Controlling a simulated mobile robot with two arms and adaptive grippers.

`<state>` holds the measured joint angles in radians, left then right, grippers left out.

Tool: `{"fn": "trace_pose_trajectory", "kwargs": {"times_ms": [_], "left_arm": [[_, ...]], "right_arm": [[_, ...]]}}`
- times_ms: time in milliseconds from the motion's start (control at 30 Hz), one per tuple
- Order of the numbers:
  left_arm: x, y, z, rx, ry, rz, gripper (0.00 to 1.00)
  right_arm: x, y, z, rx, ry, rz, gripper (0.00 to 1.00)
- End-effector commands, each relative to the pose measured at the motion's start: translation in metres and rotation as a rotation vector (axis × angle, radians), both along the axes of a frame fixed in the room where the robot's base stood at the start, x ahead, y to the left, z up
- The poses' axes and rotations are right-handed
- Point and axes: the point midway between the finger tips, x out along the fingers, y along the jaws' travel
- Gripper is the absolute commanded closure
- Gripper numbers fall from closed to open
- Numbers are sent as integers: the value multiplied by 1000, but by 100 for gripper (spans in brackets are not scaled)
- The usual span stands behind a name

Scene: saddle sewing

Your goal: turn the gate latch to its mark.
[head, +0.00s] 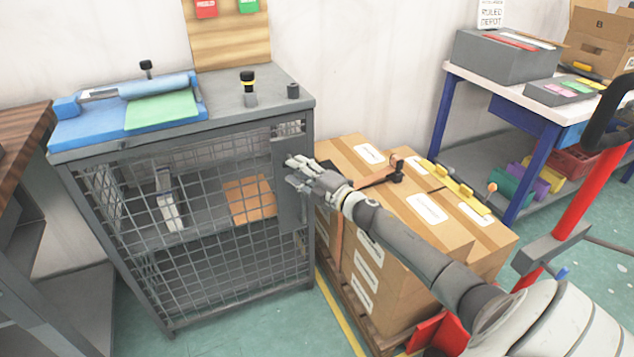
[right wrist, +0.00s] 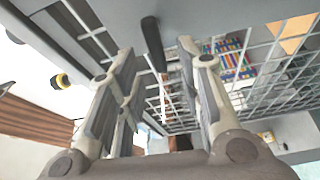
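A grey mesh cage (head: 165,245) has a gate with a grey latch plate (head: 289,215) at its right front edge. My right gripper (head: 291,171) is at the upper part of this plate, and its fingers hide the latch in the head view. In the right wrist view, the dark bar-shaped latch handle (right wrist: 153,42) shows between the two spread fingers of my right gripper (right wrist: 157,52). I see a gap on both sides of the handle. I cannot make out the latch's mark. My left gripper is not in view.
Stacked cardboard boxes (head: 428,212) on a pallet stand close to the right of the cage, beneath my right arm. The cage top holds a blue board (head: 75,130) and small knobs. A red post (head: 570,215) stands at the right.

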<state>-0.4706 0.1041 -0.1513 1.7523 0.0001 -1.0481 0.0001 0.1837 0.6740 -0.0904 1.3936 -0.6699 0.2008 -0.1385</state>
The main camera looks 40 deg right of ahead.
Motion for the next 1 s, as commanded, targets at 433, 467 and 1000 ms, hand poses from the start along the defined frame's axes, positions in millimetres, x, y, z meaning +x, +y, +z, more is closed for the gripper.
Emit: {"fn": "trace_pose_trajectory", "kwargs": {"times_ms": [433, 467, 1000], "left_arm": [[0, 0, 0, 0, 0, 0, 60], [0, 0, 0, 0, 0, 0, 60], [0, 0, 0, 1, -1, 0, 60]], "right_arm": [[-66, -10, -3, 0, 2, 0, 66], [-68, -10, -3, 0, 2, 1, 66], [-76, -12, -2, -1, 0, 0, 66]]}}
